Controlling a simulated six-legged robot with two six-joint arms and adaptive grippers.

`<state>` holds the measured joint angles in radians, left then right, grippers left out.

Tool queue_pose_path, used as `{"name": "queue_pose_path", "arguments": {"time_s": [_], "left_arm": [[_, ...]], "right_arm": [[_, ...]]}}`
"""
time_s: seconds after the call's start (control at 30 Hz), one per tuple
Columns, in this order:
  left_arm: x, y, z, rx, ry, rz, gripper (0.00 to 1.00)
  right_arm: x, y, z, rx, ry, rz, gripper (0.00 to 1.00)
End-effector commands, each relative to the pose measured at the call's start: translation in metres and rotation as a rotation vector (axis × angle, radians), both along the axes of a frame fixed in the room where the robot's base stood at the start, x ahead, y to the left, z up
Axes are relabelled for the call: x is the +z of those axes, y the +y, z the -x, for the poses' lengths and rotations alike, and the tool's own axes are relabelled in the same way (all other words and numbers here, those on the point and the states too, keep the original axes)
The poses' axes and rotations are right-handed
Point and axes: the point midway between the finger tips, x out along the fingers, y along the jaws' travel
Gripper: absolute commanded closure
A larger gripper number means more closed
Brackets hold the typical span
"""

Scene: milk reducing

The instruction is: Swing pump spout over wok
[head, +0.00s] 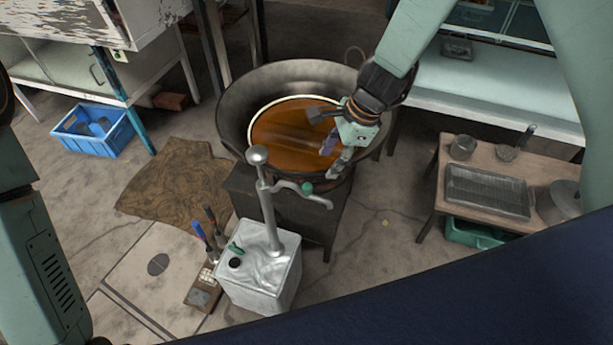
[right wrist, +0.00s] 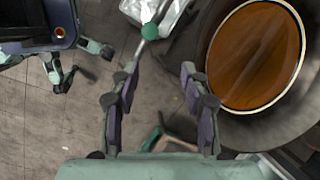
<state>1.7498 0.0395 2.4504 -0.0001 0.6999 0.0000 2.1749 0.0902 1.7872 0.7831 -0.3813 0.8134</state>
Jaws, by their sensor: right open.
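The hand pump (head: 268,205) stands upright on a silver metal can (head: 262,275) in front of the wok. The dark wok (head: 235,100) holds brown liquid (head: 285,135). My right gripper (head: 340,142) is open and appears above the wok's right part, apart from the spout. In the right wrist view the green knob (right wrist: 150,31) shows beyond the open fingers, with the wok (right wrist: 214,110) at right. My left fingers are not seen.
The wok rests on a dark stove (head: 300,215). A low wooden table (head: 430,205) with a wire rack (head: 487,192) stands at right. A blue crate (head: 90,130) and brown cloth (head: 175,190) lie at left. A small tool box (head: 203,290) stands beside the can.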

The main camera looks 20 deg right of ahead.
Motion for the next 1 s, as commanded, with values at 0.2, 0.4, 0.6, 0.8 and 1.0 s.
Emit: {"name": "queue_pose_path", "arguments": {"time_s": [0.2,0.4,0.6,0.8,1.0], "left_arm": [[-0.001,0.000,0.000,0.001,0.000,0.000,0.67],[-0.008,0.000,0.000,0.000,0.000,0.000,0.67],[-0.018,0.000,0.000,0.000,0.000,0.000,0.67],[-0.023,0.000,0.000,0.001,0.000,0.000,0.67],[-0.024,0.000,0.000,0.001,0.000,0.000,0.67]], "right_arm": [[0.005,0.014,0.012,-0.112,0.099,-0.093,0.54],[-0.015,0.018,0.013,-0.122,0.107,-0.092,0.54],[-0.045,0.031,0.011,-0.121,0.106,-0.090,0.54],[-0.063,0.040,0.008,-0.122,0.103,-0.091,0.54],[-0.068,0.043,0.006,-0.122,0.102,-0.092,0.54]]}}
